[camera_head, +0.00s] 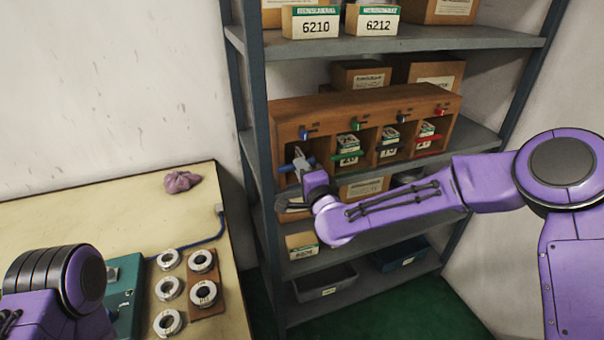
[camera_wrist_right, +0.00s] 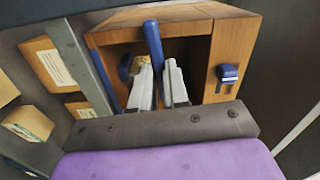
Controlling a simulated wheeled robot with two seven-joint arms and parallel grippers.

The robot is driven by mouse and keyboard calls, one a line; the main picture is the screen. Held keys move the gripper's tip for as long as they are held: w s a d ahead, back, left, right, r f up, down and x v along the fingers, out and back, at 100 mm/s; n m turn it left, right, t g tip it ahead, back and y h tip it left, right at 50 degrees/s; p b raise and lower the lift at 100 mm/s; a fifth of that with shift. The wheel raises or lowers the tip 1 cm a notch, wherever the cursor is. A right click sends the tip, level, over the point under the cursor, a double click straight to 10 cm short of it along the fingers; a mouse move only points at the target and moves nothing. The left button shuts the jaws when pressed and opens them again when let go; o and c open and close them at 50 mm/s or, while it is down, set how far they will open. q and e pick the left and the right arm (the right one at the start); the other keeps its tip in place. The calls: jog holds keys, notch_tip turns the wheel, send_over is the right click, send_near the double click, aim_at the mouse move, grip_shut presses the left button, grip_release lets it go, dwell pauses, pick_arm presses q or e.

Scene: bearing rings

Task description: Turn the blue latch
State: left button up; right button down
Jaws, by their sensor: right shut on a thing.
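A wooden cabinet (camera_head: 285,122) with open compartments stands on the shelf. A small blue latch (camera_head: 304,132) sits on its face above the leftmost compartment; it also shows at the right in the right wrist view (camera_wrist_right: 228,75). A blue bar (camera_head: 311,161) lies across that compartment's front; it also shows in the right wrist view (camera_wrist_right: 152,40). My right gripper (camera_head: 299,158) is at this compartment, below the latch and apart from it. Its fingers (camera_wrist_right: 158,72) are shut on the blue bar. My left gripper is out of view; only part of that arm shows.
Green (camera_head: 356,125), black (camera_head: 403,117) and red (camera_head: 440,111) latches sit along the cabinet. Boxes stand on the shelves around it. A dark shelf post (camera_head: 257,110) rises left of it. The table (camera_head: 110,215) holds several metal rings and a pink cloth (camera_head: 181,181).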

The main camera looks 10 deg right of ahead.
jog(key=shift+f+m+b, duration=0.25)
jog(key=shift+m+b, duration=0.1)
jog(key=shift+m, duration=0.25)
jog(key=c, duration=1.4)
grip_release()
jog(key=s+d+b, duration=0.1)
jog(key=s+b, duration=0.1)
jog(key=s, duration=0.8)
jog(key=shift+s+d, duration=0.25)
jog(key=shift+d, duration=0.15)
